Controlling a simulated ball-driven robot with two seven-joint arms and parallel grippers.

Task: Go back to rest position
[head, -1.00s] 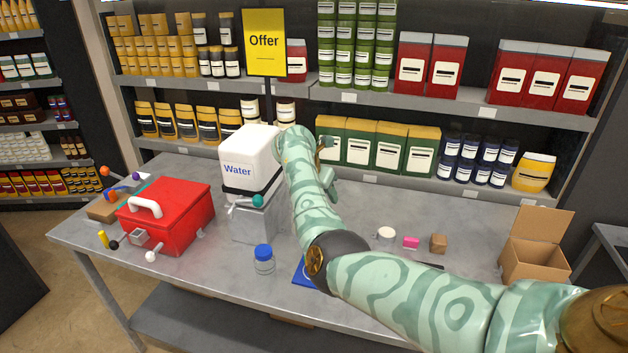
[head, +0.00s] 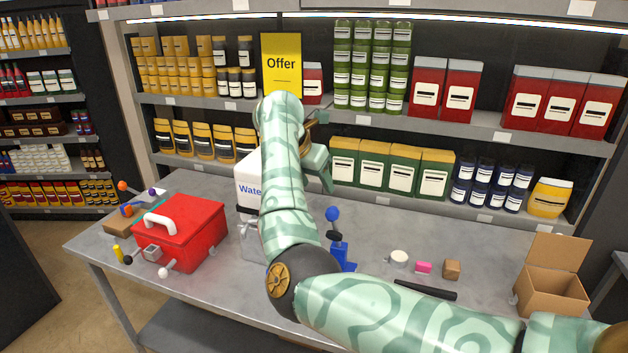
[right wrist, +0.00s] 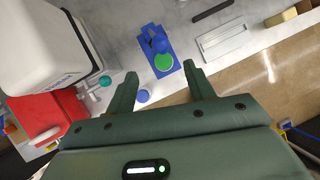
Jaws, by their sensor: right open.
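My right gripper (head: 318,160) is raised above the back of the table, in front of the shelf, and partly hidden by my own right arm. In the right wrist view its two fingers (right wrist: 160,75) are apart with nothing held between them. Below it stands a blue device with a ball-topped handle (head: 340,250); in the right wrist view it shows a green disc (right wrist: 164,62). My left gripper is in neither current view.
A red box (head: 185,240) stands at the table's left. A white-topped item (head: 399,257), pink block (head: 424,267), brown block (head: 452,269), black bar (head: 425,290) and open cardboard box (head: 552,292) are on the right.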

